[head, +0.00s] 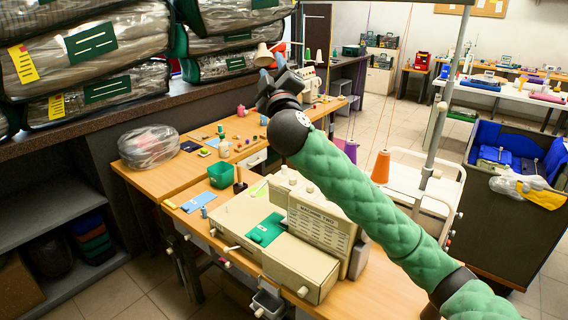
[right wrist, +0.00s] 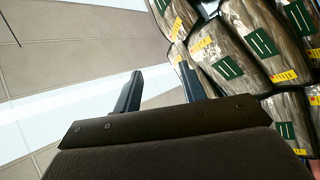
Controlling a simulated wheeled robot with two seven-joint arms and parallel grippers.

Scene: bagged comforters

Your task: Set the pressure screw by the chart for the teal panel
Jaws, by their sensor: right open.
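A beige machine (head: 285,258) stands on the wooden table, with a printed chart (head: 320,216) on its upright face; the chart's text is too small to read beyond its heading. A teal-green panel (head: 266,230) lies flat on the machine's bed. Small knobs show on top of the machine; I cannot tell which is the pressure screw. My right gripper (head: 271,70) is up above the table's far part, well away from the machine. It is open and empty, its two fingers apart in the right wrist view (right wrist: 159,72). My left gripper is out of view.
A green bin (head: 221,175), a blue card (head: 199,201) and small spools lie left of the machine. A clear round bag (head: 149,147) sits at the table's left. Bagged comforters (head: 90,55) are stacked at upper left. A dark cart (head: 510,190) stands at right.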

